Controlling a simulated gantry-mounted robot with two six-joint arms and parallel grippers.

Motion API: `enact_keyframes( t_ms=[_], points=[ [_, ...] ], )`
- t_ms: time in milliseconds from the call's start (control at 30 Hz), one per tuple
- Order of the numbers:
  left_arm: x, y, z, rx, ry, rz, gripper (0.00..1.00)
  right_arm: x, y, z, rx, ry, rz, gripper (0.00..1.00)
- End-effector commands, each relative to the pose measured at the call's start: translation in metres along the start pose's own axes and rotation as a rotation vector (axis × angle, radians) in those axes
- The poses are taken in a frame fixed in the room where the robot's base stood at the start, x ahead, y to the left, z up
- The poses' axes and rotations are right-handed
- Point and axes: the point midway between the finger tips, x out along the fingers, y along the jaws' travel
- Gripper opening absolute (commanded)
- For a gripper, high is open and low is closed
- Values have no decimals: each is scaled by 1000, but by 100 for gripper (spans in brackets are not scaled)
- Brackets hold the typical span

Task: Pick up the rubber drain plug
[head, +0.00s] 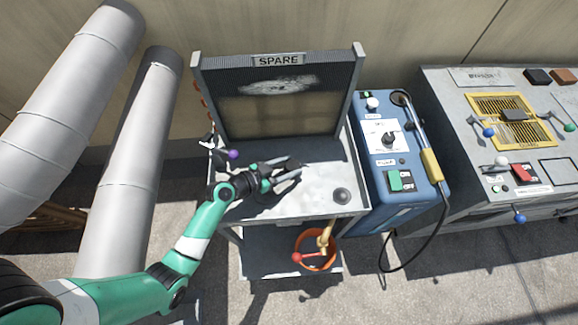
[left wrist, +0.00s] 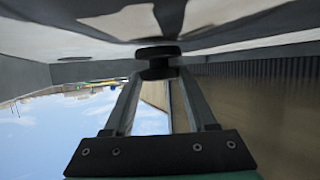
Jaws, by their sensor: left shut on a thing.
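The rubber drain plug (left wrist: 158,53) is a black, round-flanged piece with a narrower body, seen between my fingertips in the left wrist view. My left gripper (left wrist: 157,72) is shut on it. In the head view the left gripper (head: 293,172) reaches in from the left, low over the pale cart top (head: 318,190), with the dark plug (head: 292,163) at its fingertips. I cannot tell whether the plug still touches the surface. My right gripper is not in view.
A grey round fitting (head: 342,195) sits near the cart top's front right. The SPARE panel (head: 278,95) rises behind. A blue machine (head: 400,180) stands close on the right. An orange bucket (head: 316,262) is on the lower shelf. A purple-ended item (head: 233,154) is left of the gripper.

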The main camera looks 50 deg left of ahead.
Motion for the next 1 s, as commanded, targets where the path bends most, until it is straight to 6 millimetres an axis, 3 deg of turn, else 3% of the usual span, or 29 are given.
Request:
enact_keyframes(
  t_ms=[133,367,600,800,1000],
  points=[
    [-12,0,-30,1,1,0,0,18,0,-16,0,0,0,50],
    [-53,50,-81,5,0,7,0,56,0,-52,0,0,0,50],
    [-83,114,-95,7,-2,9,0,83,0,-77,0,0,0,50],
    [-89,130,-95,2,-1,3,0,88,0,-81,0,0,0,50],
    [-90,132,-94,0,1,-1,0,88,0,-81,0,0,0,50]
  ],
)
